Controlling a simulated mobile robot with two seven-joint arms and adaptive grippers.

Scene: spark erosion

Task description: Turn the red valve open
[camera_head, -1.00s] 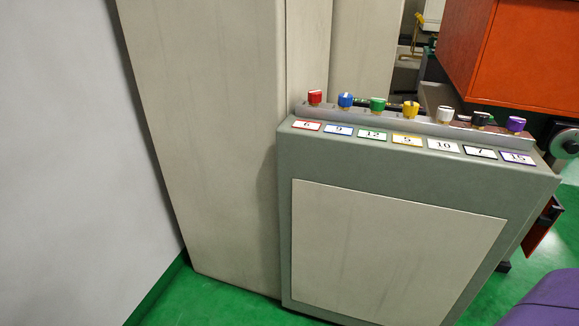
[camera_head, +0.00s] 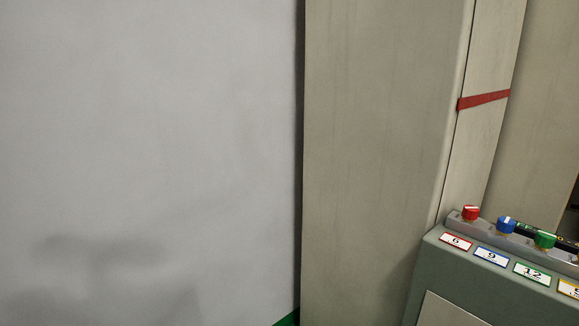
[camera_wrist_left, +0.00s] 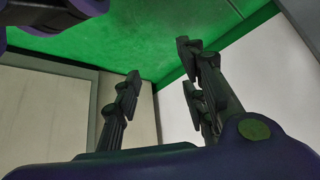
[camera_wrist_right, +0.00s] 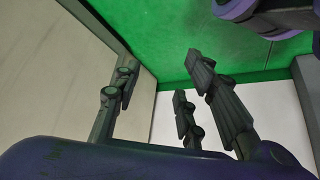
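The red valve (camera_head: 470,213) is a small round knob with a white mark on top. It is the leftmost in a row of coloured knobs on a grey-green cabinet (camera_head: 440,272), at the lower right of the head view. A red-framed label reading 6 (camera_head: 456,242) lies in front of it. Neither gripper shows in the head view. My left gripper (camera_wrist_left: 160,75) is open and empty in the left wrist view. My right gripper (camera_wrist_right: 155,80) is open and empty in the right wrist view. No valve shows in either wrist view.
A blue knob (camera_head: 506,225) and a green knob (camera_head: 544,240) stand right of the red one. A tall beige column (camera_head: 385,150) rises left of the cabinet, beside a pale wall (camera_head: 150,130). Green floor (camera_wrist_right: 175,35) shows in the wrist views.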

